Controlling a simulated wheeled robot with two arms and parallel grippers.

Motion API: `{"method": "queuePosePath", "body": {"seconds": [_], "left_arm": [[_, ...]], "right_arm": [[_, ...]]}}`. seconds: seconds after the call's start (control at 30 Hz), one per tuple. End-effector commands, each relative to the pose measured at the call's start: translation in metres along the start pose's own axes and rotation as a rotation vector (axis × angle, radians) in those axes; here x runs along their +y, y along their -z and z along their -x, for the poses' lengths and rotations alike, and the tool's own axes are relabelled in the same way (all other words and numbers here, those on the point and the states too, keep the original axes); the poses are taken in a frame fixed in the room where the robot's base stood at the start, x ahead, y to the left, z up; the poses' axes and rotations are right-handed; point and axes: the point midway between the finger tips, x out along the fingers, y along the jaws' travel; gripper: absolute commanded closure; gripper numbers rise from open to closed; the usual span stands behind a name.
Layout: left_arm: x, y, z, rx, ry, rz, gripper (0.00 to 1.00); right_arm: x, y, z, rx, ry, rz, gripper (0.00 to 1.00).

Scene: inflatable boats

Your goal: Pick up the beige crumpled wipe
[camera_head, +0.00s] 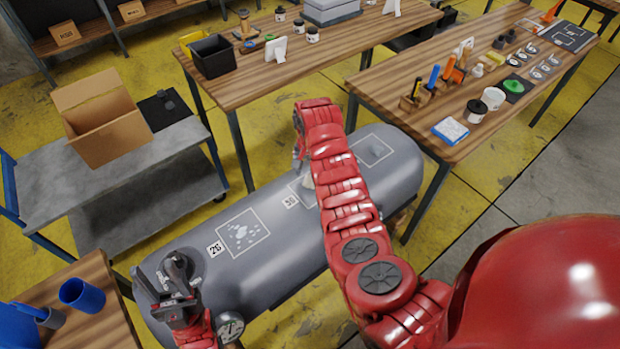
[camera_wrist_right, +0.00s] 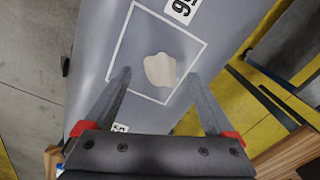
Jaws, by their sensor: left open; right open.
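The beige crumpled wipe (camera_wrist_right: 160,70) lies inside a white square outline on the grey inflatable tube (camera_wrist_right: 95,60). In the head view the tube (camera_head: 295,255) runs across the middle, and my right arm hides most of the wipe's patch. My right gripper (camera_wrist_right: 160,75) is open above the tube. Its two fingers appear on either side of the wipe in the wrist view, with nothing held; the height gap is hard to tell. My left gripper (camera_head: 178,272) is open and empty over the near left end of the tube.
Another outlined square (camera_head: 242,233) with pale spots is on the tube's left part, and one (camera_head: 374,150) is at its right. A gauge (camera_head: 230,327) sits at the near end. Wooden tables (camera_head: 240,88) with tools stand behind; a cart (camera_head: 150,170) carries a cardboard box (camera_head: 103,120).

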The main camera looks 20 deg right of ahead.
Motion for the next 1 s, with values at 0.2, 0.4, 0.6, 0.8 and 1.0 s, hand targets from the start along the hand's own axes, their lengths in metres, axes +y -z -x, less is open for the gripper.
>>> {"method": "queuePosePath", "body": {"seconds": [0.2,0.4,0.6,0.8,1.0], "left_arm": [[0.0,0.001,-0.008,0.0,0.0,0.0,0.5],[0.0,0.001,-0.008,0.0,0.0,0.0,0.5],[0.0,0.001,-0.008,0.0,0.0,0.0,0.5],[0.0,0.001,-0.008,0.0,0.0,0.0,0.5],[0.0,0.001,-0.008,0.0,0.0,0.0,0.5]], "right_arm": [[0.001,-0.001,-0.018,-0.002,-0.003,-0.001,0.1],[0.0,0.0,-0.02,0.001,0.0,0.001,0.1],[0.0,0.0,-0.02,0.001,0.0,0.0,0.32],[0.0,0.0,-0.02,0.001,0.0,0.0,0.68],[0.0,0.0,-0.02,0.001,0.0,0.0,0.99]]}}
